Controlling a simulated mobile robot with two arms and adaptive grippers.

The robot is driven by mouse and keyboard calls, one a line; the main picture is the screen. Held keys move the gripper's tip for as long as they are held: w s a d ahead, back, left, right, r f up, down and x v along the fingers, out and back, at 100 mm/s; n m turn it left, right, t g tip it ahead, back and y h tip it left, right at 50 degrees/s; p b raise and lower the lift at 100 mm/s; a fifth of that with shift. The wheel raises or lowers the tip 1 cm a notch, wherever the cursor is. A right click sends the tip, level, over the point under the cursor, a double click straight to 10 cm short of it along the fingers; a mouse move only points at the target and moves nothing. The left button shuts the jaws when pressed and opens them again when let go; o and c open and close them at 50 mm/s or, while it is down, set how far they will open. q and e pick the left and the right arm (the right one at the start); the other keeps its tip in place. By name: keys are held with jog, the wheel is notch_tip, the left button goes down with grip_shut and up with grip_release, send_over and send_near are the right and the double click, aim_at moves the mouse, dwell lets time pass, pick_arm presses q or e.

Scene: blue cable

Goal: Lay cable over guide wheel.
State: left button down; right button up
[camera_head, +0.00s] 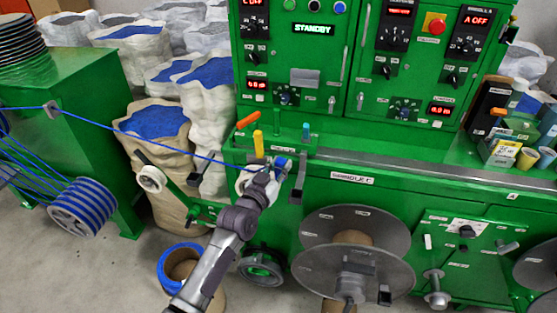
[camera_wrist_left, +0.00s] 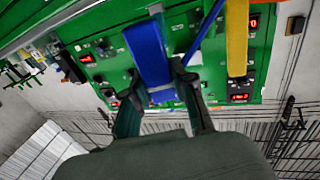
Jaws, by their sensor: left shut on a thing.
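The blue cable (camera_head: 185,153) runs taut from the green machine at the left to my left gripper (camera_head: 270,170). My left gripper is shut on the cable, in front of the winding machine's left end. In the left wrist view the cable (camera_wrist_left: 148,48) shows as a wide blue band at the fingertips (camera_wrist_left: 160,82). One white guide wheel (camera_head: 150,179) sits on a bracket left of the gripper, just below the cable's line. Another white wheel (camera_head: 243,184) is beside the gripper, partly hidden by it; whether the cable touches it I cannot tell. My right gripper is not in view.
A yellow upright handle (camera_head: 258,144) and an orange handle (camera_head: 247,120) stand close behind the gripper. A large grey reel (camera_head: 355,228) is at the right. A blue-rimmed spool (camera_head: 181,262) stands on the floor. Sacks (camera_head: 155,122) of blue granules stand behind.

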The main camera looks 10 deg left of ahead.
pick_arm(q)
jog(key=shift+s+d+f+p, duration=0.15)
jog(key=shift+s+d+p, duration=0.3)
jog(key=shift+s, duration=0.35)
jog(key=shift+s+d+f+p, duration=0.1)
jog(key=shift+s+d+p, duration=0.3)
jog(key=shift+s, duration=0.4)
